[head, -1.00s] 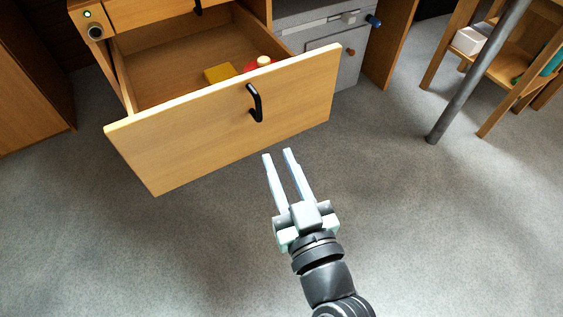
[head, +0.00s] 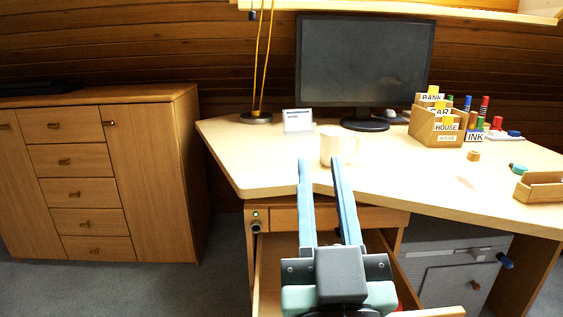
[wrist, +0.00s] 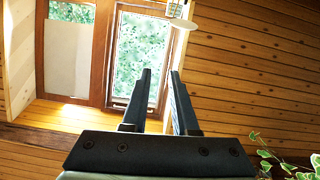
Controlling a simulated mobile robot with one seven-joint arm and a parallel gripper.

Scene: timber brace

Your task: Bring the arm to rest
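My gripper (head: 320,172) is raised in front of the desk in the head view, its two pale blue fingers pointing up and away. The fingers are apart with nothing between them. In the wrist view my gripper (wrist: 160,82) also shows open and empty, pointing towards the window and the timber wall. The open drawer (head: 268,285) lies below and behind my gripper, which hides most of it.
The desk (head: 250,165) carries a white mug (head: 338,147), a monitor (head: 365,70), a lamp (head: 257,116) and a wooden card box (head: 437,126). A cabinet (head: 150,180) stands left. A window (wrist: 140,60) and leaves (wrist: 285,165) show in the wrist view.

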